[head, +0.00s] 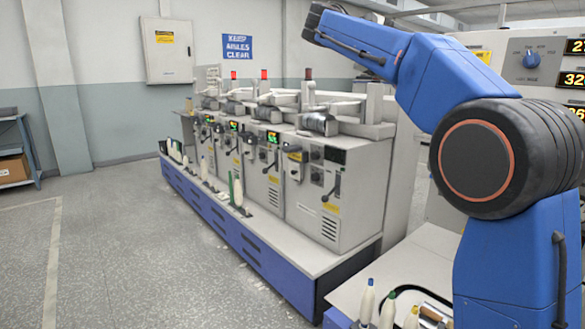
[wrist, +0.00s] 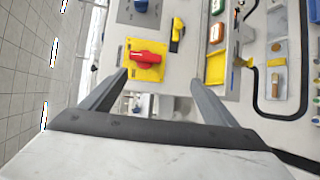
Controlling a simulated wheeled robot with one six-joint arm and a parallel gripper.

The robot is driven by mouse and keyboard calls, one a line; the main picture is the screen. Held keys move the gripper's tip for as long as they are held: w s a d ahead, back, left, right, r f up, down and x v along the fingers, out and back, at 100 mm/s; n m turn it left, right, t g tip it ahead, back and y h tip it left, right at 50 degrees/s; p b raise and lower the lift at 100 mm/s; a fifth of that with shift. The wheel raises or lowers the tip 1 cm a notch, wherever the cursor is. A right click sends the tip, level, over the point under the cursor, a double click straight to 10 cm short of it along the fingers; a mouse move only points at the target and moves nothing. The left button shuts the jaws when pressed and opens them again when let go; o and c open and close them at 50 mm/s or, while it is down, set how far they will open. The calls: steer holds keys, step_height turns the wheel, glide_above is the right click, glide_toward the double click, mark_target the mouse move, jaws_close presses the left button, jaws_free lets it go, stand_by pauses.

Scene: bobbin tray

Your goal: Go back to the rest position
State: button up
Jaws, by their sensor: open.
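My gripper (wrist: 159,78) shows in the wrist view with its two grey fingers spread apart and nothing between them. Beyond the fingers is a pale panel with a red rotary switch on a yellow plate (wrist: 146,72). The switch appears apart from the fingers. In the head view my blue arm rises at the right and reaches up and left across the top. The gripper itself does not show there.
A row of grey winding machines (head: 325,185) stands on a blue-sided base at the centre. Several bobbins (head: 366,303) stand at the bottom right. A control panel (head: 530,62) is behind my arm. The grey floor (head: 120,250) at the left is clear.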

steer(key=s+d+f+n+t+y, duration=0.1)
steer(key=s+d+f+y, duration=0.15)
steer(key=s+f, duration=0.6)
steer(key=s+d+f+n+t+y, duration=0.15)
steer(key=s+f+y, duration=0.35)
steer(key=f, duration=0.6)
steer(key=s+a+f+m+y, duration=0.2)
steer(key=s+a+f+y, duration=0.1)
steer(key=s+f, duration=0.9)
steer(key=s+a+f+m+y, duration=0.3)
steer(key=s+f, duration=1)
steer(key=f, duration=0.6)
steer(key=shift+a+m+t+y, duration=0.35)
steer(key=shift+a+y, duration=0.1)
steer(key=shift+a, duration=0.6)
steer(key=shift+s+d, duration=0.1)
steer(key=shift+d, duration=0.05)
